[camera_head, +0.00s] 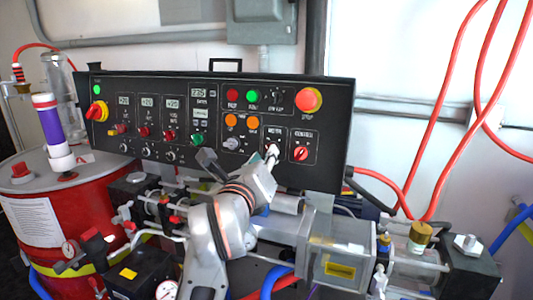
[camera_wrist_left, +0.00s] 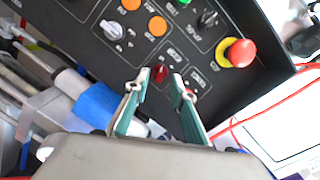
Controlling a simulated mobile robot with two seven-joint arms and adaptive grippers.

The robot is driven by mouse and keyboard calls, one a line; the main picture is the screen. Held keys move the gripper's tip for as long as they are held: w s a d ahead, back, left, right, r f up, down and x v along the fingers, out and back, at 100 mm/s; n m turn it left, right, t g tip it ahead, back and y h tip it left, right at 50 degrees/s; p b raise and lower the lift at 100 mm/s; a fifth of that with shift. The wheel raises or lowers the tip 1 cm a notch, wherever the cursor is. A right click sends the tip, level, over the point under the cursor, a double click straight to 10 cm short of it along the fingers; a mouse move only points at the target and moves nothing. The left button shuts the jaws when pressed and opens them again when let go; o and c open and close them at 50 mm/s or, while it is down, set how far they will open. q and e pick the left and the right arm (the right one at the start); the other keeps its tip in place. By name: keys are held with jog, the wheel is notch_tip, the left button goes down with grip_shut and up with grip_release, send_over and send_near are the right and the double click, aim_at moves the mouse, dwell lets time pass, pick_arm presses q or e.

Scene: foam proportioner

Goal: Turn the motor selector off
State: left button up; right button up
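The black control panel (camera_head: 215,170) stands upright in the head view. In the left wrist view, a red selector knob (camera_wrist_left: 159,73), which by its place beside the silver knob (camera_wrist_left: 112,30) is the motor selector, shows between my left fingertips. My left gripper (camera_wrist_left: 159,80) is open, one finger on each side of the knob, with visible gaps. I cannot tell how near the tips are to the panel. In the head view my left gripper (camera_head: 271,152) covers most of the motor selector. My right gripper is in neither view.
The red control selector (camera_head: 300,153) is just right of my gripper. A red emergency button on yellow (camera_head: 308,100) sits above it. Orange buttons (camera_head: 252,121) are above left. Pumps and pipes (camera_head: 340,250) crowd the space below the panel; a red drum (camera_head: 45,215) stands left.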

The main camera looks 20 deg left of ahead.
pick_arm(q)
jog(key=shift+s+d, duration=0.15)
jog(key=shift+s, duration=1.9)
